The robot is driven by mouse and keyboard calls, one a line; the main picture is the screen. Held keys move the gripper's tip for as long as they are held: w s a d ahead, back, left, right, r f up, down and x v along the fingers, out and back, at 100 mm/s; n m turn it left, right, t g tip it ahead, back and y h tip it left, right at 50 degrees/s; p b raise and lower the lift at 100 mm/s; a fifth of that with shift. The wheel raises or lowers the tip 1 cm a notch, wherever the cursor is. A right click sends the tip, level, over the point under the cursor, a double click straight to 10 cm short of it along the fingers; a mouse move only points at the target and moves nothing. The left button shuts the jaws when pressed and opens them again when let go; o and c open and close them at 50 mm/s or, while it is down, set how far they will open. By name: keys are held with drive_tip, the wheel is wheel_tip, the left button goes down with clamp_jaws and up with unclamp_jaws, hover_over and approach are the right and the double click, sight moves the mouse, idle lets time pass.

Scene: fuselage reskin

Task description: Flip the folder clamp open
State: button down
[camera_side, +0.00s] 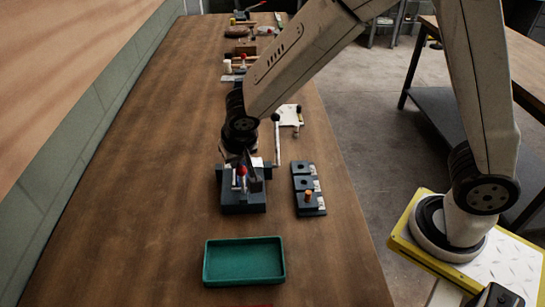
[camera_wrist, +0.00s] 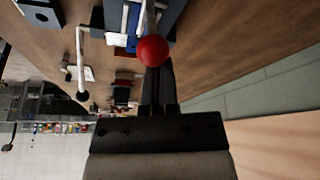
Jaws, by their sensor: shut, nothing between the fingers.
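The folder (camera_side: 243,200) is a dark block-shaped fixture on the wooden bench. Whether the fingers touch the knob or lever I cannot tell. My wrist and fingers hide part of the folder's back.
A pale crank handle with a black knob (camera_side: 276,118) rises at the folder's right. A dark block with an orange peg (camera_side: 308,196) lies to the right. An empty green tray (camera_side: 244,281) stands in front. Several tools lie farther back. The bench's left side is clear.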

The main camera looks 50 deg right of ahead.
drive_tip(key=s+a+f+t+h, duration=0.4)
drive_tip(key=s+a+f, duration=0.2)
drive_tip(key=s, duration=0.1)
drive_tip(key=shift+a+f+n+t, duration=0.2)
drive_tip(key=shift+a+n+t, duration=0.1)
idle(1.4)
drive_tip(key=shift+f, duration=0.1)
idle(0.4)
wheel_tip(320, 180, up, 4)
drive_tip(key=w, duration=0.2)
drive_tip(key=s+a+r, duration=0.1)
drive_tip(key=s+a, duration=0.5)
drive_tip(key=s, duration=0.1)
drive_tip(key=shift+a+r+h, duration=0.15)
drive_tip(key=shift+h, duration=0.25)
